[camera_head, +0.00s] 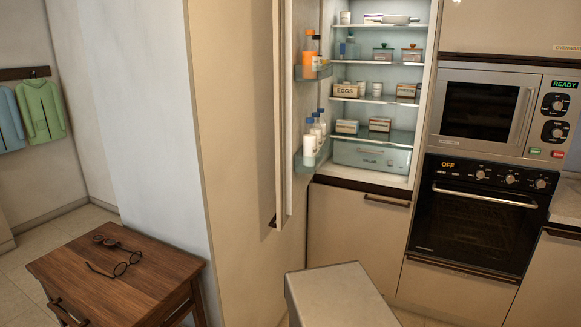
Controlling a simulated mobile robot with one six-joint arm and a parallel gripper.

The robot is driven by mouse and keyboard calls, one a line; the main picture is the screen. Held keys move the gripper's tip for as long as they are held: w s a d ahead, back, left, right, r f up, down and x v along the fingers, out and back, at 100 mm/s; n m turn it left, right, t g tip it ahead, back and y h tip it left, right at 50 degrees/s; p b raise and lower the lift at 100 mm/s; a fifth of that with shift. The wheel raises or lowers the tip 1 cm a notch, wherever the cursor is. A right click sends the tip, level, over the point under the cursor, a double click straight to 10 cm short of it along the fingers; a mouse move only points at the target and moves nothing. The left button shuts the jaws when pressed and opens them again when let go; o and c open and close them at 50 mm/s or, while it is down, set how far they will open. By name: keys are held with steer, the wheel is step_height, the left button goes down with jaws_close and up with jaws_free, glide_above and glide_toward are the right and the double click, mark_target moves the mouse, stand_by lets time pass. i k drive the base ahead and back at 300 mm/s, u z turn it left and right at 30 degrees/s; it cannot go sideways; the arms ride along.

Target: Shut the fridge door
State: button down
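The fridge door (284,120) stands wide open, swung out to the left and seen nearly edge-on. Its inner side carries shelf bins (312,158) with bottles and an orange container. The fridge interior (378,105) is exposed, with several shelves holding jars, cartons and a box marked EGGS, and a drawer at the bottom. The door's outer face is mostly hidden by the viewing angle. A small dark part shows near its lower edge, perhaps a handle end. My gripper is not in view.
A pale block-like piece with a flat top (338,295) stands at the bottom centre, in front of the lower cabinet (358,230). A wooden side table (115,275) with glasses on it is at lower left. A microwave (495,110) and oven (478,215) are right of the fridge.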

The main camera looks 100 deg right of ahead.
mark_target(295, 99)
steer(key=u, duration=0.2)
steer(key=k, duration=0.65)
steer(key=z, duration=1.55)
steer(key=i, duration=1)
steer(key=z, duration=0.1)
steer(key=k, duration=0.45)
steer(key=z, duration=0.05)
